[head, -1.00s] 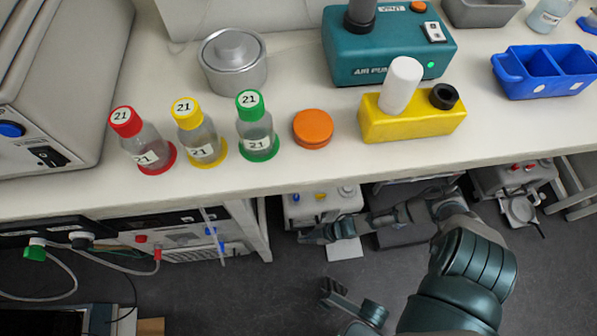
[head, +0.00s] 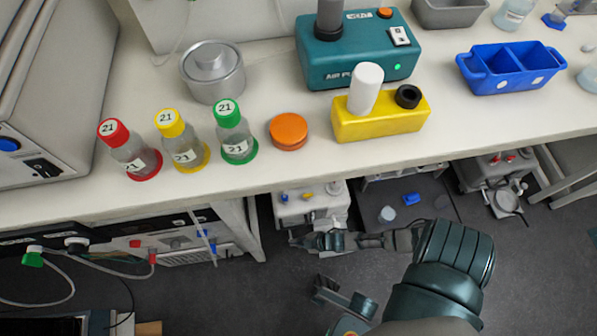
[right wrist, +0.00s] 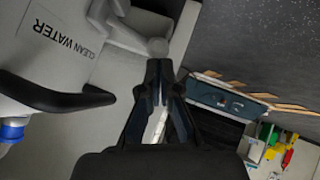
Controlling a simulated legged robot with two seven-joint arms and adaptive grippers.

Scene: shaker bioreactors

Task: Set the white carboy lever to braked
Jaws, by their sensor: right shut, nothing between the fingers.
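A white carboy (right wrist: 40,60) marked CLEAN WATER fills the left of the right wrist view, with a black curved handle (right wrist: 65,98) and a blue cap (right wrist: 12,131). A pale grey bar with a rounded end (right wrist: 158,47) lies just beyond my right fingertips. I cannot tell whether this is the lever or how it is set. My right gripper (right wrist: 160,72) is shut and empty, close to that end; contact is unclear. In the head view my right gripper (head: 298,240) is low, in front of the bench's underside. The carboy is not clearly visible there. My left gripper is not identifiable.
The white bench (head: 240,178) overhangs the area by my right arm. On it stand several capped bottles, an orange lid (head: 288,131), a yellow block (head: 385,122), a teal air pump (head: 345,65) and a blue tray (head: 510,70). A white unit (head: 310,203) stands below.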

